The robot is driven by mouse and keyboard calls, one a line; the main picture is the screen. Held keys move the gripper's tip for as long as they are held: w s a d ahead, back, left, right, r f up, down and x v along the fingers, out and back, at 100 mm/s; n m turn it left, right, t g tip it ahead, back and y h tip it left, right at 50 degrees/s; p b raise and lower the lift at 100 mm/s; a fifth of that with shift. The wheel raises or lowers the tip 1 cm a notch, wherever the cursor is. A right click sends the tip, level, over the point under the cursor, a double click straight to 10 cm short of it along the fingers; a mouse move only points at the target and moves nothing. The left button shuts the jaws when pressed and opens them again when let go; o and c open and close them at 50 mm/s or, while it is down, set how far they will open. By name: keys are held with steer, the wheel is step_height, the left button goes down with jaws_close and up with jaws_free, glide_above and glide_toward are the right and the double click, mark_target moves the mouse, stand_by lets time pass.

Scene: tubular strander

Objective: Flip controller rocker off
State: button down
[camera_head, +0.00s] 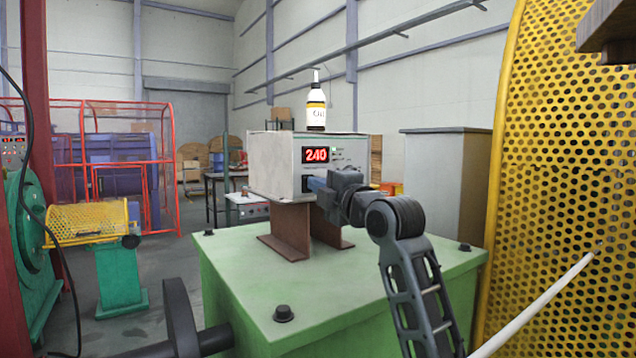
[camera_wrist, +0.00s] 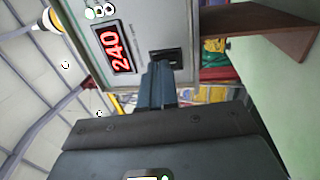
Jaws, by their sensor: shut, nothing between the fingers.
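The controller (camera_head: 275,168) is a pale grey box with a lit red display reading 240 (camera_head: 317,155). The display also shows in the wrist view (camera_wrist: 118,48), turned on its side. The black rocker (camera_wrist: 168,56) is on the same front panel, below the display. In the head view the rocker is largely hidden by my gripper. My gripper (camera_head: 314,184) is shut and empty, with its blue-grey fingertips (camera_wrist: 157,68) at the rocker's edge. I cannot tell whether they touch it. Which way the rocker is tilted is too small to tell.
The controller stands on brown steel supports (camera_head: 290,230) on a green cabinet (camera_head: 350,290). A bottle with a yellow label (camera_head: 316,108) stands on top of the controller. A yellow perforated guard (camera_head: 550,150) rises close on the right, and a pale rod (camera_head: 540,305) slants in front of it.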

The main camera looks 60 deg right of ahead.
steer(key=shift+w+d, duration=0.1)
steer(key=shift+w, duration=0.15)
